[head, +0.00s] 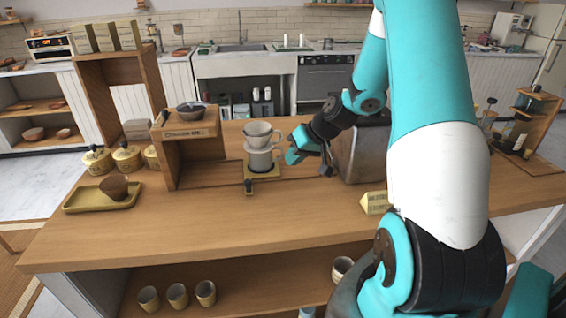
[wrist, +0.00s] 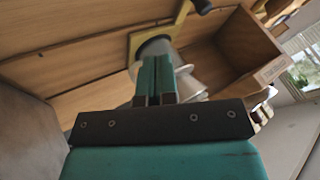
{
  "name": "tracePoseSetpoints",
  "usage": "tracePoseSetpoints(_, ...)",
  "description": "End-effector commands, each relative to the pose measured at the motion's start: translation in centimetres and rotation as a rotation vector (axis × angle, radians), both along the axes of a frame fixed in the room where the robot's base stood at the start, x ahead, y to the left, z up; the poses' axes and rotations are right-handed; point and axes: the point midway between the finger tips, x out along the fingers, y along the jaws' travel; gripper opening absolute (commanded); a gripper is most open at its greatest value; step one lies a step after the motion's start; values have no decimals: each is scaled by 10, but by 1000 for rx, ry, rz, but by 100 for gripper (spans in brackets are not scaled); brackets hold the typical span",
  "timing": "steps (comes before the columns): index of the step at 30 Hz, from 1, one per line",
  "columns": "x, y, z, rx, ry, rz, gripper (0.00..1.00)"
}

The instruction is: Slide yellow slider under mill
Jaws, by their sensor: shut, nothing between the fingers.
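The yellow slider (head: 268,174) is a flat plate with a dark knob (head: 248,187) at its front, and it lies to the right of the mill. A pale cup with a cone dripper (head: 260,145) stands on it. The mill (head: 190,135) is a wooden housing with an open space below and a dark bowl on top. My gripper (head: 291,157) is shut and empty, just right of the cup. In the wrist view my gripper (wrist: 155,62) covers part of the cup (wrist: 188,75). The slider (wrist: 136,43) and the mill (wrist: 246,48) also show there; contact cannot be told.
A grey metal box (head: 358,155) stands just right of my gripper. Yellow lidded pots (head: 127,157) and a yellow tray (head: 103,198) with a brown cup are at the left. A small yellow sign (head: 374,203) stands near the front. The counter's front middle is clear.

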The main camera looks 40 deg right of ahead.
Motion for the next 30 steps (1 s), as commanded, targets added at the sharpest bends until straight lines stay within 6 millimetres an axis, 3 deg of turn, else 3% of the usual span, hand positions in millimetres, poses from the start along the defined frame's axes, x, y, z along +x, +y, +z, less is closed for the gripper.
tracePoseSetpoints(3,14,16,-19,5,6,15,0)
tracePoseSetpoints(11,41,32,-62,3,4,10,0)
tracePoseSetpoints(18,51,60,-62,1,3,8,0)
tracePoseSetpoints(30,54,67,-64,1,2,4,0)
